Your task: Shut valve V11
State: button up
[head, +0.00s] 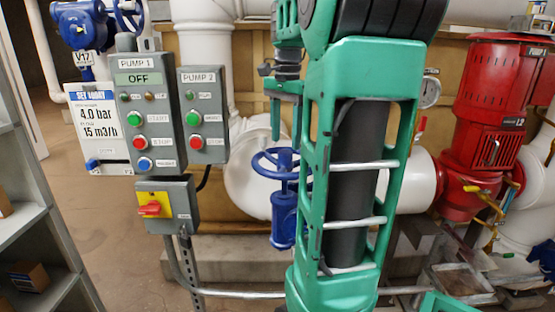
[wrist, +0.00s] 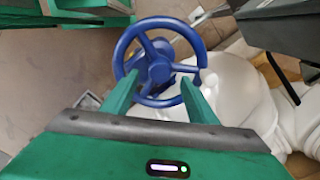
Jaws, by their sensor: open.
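A blue valve with a spoked handwheel (head: 283,163) stands in the middle of the head view, on a blue body, partly behind my arm. I see no readable tag on it, so I cannot tell whether it is V11. In the wrist view the handwheel (wrist: 158,68) faces the camera, with its hub near the middle. My gripper (wrist: 160,80) is open. Its two fingers reach over the near part of the wheel, spread to either side of the hub. My gripper (head: 284,135) is just above the wheel in the head view. I cannot tell whether the fingers touch it.
Another blue valve (head: 85,22), tagged V17, is at top left. Grey pump panels (head: 140,90) reading OFF and a yellow-red switch box (head: 165,205) stand left of the wheel. White pipes (head: 250,180) lie behind it. A red pump (head: 490,110) is at right.

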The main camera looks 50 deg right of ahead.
jog(key=n, duration=1.9)
jog(key=shift+n, duration=0.4)
jog(key=n, duration=0.6)
